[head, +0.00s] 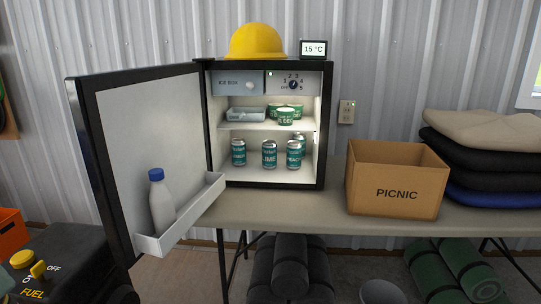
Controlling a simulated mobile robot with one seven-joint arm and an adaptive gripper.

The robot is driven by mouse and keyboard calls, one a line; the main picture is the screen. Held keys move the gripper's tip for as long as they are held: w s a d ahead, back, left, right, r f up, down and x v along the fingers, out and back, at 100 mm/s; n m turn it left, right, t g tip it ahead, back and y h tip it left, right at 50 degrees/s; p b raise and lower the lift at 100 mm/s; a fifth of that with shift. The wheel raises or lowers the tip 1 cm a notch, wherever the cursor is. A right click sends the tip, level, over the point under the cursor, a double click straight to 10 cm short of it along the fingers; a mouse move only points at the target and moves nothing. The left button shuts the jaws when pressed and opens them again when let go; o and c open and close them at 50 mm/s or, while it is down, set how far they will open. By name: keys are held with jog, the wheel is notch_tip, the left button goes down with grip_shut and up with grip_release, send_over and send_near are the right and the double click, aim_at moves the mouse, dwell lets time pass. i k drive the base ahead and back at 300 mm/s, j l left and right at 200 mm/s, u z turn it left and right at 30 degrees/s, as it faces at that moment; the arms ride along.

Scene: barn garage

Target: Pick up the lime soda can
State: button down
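The lime soda can (269,155) stands upright on the bottom shelf of the open mini fridge (320,145), in the middle of the front row. It is teal with a silver top and reads "LIME". A similar can (238,152) stands to its left, with its label too small to read. A can that reads "PEACH" (293,155) stands close to its right. Another can (300,143) is partly hidden behind the peach one. My gripper is not in view.
The fridge door (150,130) is swung open to the left, with a white bottle (161,205) in its rack. Tubs (286,116) and a tray (246,115) sit on the upper shelf. A picnic box (397,195) stands right on the table (300,207). The fridge's front is clear.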

aim_at(269, 148)
jog(key=i+l+z, duration=0.2)
jog(key=i, duration=0.75)
jog(key=i+l+z, duration=0.1)
jog(key=i+z, duration=0.15)
jog(key=i, duration=0.65)
